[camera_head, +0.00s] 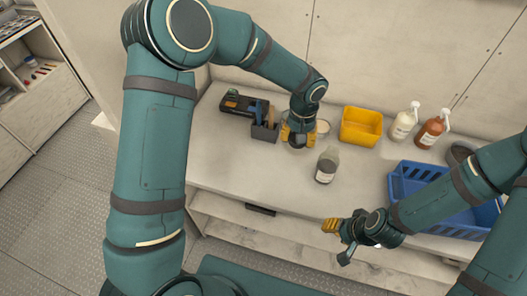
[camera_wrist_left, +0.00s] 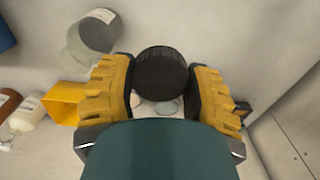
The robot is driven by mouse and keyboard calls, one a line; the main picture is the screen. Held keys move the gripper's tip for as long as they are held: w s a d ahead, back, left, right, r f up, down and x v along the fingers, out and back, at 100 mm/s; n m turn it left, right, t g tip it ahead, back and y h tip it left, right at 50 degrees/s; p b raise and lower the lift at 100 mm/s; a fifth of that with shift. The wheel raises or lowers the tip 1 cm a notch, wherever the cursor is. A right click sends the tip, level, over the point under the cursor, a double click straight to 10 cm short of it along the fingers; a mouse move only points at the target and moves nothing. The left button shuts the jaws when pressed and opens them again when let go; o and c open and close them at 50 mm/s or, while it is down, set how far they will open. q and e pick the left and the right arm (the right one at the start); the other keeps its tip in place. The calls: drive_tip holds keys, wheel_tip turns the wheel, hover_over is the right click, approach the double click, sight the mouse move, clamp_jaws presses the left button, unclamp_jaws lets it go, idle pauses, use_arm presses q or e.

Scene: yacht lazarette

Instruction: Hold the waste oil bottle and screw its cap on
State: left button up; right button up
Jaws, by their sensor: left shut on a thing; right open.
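The waste oil bottle (camera_head: 326,167) stands on the pale counter, grey and translucent with a white label. In the left wrist view the bottle (camera_wrist_left: 92,38) is at the upper left, apart from my fingers; no cap shows on it. My left gripper (camera_head: 298,136) is over the counter, behind and left of the bottle. In the left wrist view it (camera_wrist_left: 163,90) is shut on a round black cap (camera_wrist_left: 162,72) with a ribbed side. My right gripper (camera_head: 341,238) is open and empty by the counter's front edge, nearer than the bottle.
A yellow bin (camera_head: 361,126), a white spray bottle (camera_head: 403,124) and a brown spray bottle (camera_head: 430,132) stand along the wall. A blue crate (camera_head: 413,171) is at the right, partly behind my right arm. A dark tool caddy (camera_head: 264,131) is at the left. The counter (camera_head: 250,175) is clear around the bottle.

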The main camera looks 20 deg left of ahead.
use_arm(q)
wheel_tip(320, 180, up, 2)
hover_over(333, 151)
drive_tip(key=shift+a+r, duration=0.1)
drive_tip(key=shift+a, duration=0.05)
drive_tip(key=shift+b, duration=0.35)
wheel_tip(333, 151, down, 5)
drive_tip(key=b, duration=0.2)
drive_tip(key=shift+f+b, duration=0.2)
drive_tip(key=shift+b, duration=0.15)
drive_tip(key=shift+r, duration=0.1)
